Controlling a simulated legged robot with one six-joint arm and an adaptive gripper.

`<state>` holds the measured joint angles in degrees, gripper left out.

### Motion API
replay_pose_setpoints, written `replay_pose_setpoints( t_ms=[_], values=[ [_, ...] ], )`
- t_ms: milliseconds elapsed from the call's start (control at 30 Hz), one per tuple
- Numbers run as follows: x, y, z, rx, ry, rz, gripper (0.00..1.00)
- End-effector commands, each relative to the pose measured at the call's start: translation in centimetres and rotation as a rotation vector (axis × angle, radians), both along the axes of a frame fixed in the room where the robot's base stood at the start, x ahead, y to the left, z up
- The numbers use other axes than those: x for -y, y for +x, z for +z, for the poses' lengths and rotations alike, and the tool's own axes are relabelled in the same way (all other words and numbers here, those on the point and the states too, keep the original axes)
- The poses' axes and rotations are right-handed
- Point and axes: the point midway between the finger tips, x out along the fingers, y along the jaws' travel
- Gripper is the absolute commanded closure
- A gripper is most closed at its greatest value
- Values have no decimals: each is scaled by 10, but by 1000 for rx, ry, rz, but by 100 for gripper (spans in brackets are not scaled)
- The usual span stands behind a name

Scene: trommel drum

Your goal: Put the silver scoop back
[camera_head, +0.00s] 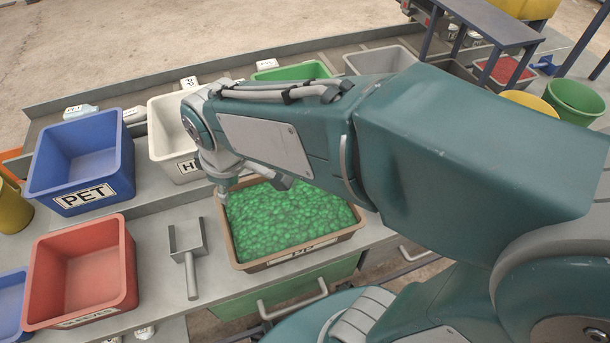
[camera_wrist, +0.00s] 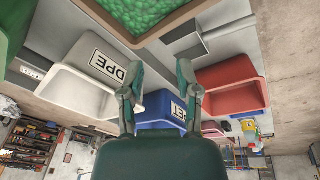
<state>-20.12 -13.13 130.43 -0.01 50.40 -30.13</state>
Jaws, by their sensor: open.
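The silver scoop (camera_head: 186,241) lies on the grey bench in the head view, between the red bin and the tray of green pellets. Its square pan points to the back and its handle to the front. In the wrist view the scoop (camera_wrist: 190,48) shows beyond my fingertips, to the upper right. My gripper (camera_wrist: 159,70) is open, with nothing between its two fingers. In the head view my gripper is partly hidden by my arm, over the left back part of the pellet tray. It is apart from the scoop.
The brown tray of green pellets (camera_head: 244,266) stands right of the scoop. The red bin (camera_head: 80,265) is to its left. The blue PET bin (camera_head: 82,160) and the white bin (camera_head: 170,143) stand behind. Bare bench surrounds the scoop.

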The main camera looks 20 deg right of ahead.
Motion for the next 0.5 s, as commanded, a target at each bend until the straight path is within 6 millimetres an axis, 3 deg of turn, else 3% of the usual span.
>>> replay_pose_setpoints(
  t_ms=[100, 300, 500],
  values=[
    [38, -17, 22, 67, 56, -232, 57],
    [88, -53, 45, 169, 155, -596, 57],
    [111, -78, 52, 233, 222, -814, 57]
  ],
)
